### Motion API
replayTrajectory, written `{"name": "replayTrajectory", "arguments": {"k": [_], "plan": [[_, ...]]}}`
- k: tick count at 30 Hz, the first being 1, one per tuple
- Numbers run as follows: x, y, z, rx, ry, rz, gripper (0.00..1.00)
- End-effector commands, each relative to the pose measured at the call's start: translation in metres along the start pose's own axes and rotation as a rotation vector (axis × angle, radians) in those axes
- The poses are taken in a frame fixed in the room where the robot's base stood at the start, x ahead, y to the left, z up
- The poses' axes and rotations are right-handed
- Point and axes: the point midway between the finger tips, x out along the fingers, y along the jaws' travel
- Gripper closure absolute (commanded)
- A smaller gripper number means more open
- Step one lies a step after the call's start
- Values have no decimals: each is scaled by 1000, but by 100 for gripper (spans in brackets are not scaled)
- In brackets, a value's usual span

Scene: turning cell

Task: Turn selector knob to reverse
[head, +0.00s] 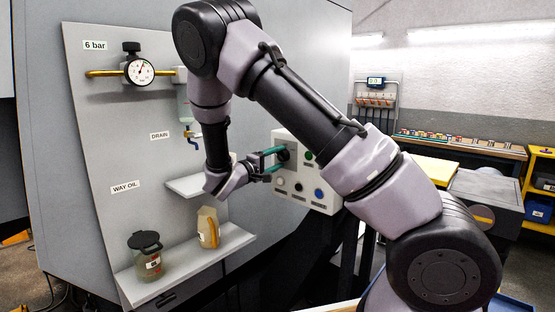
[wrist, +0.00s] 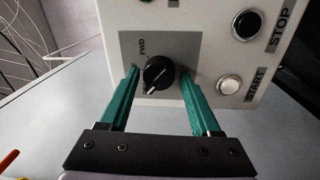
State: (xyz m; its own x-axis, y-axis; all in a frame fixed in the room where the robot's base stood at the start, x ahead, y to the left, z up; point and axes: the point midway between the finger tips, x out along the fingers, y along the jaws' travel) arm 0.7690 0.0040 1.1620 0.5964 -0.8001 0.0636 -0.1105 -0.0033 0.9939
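The selector knob (wrist: 158,73) is a round black knob with a white pointer line, on a grey plate of the control box (wrist: 208,14). A "FWD" label stands above it; the label at its lower left is mostly hidden. The pointer line aims toward that lower-left label. My gripper (wrist: 160,82) has teal fingers, spread apart on either side of the knob, with gaps visible between them and it. In the head view my gripper (head: 272,161) is at the left side of the control box (head: 318,197), and the knob is partly hidden by the fingers.
The box also carries a black STOP button (wrist: 247,25) and a white START button (wrist: 229,88), close to the right finger. In the head view, a shelf (head: 190,262) with an oil jar (head: 147,258) and a yellow-white bottle (head: 208,228) stands at lower left. A gauge (head: 140,71) is above.

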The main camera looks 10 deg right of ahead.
Motion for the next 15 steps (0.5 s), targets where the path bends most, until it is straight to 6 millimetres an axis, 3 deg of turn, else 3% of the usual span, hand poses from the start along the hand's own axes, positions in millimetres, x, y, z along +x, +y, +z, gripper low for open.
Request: {"name": "replayTrajectory", "arguments": {"k": [10, 15], "plan": [[0, 1, -1, 2, 1, 1, 20], [-17, 0, -2, 2, 4, 0, 20]]}}
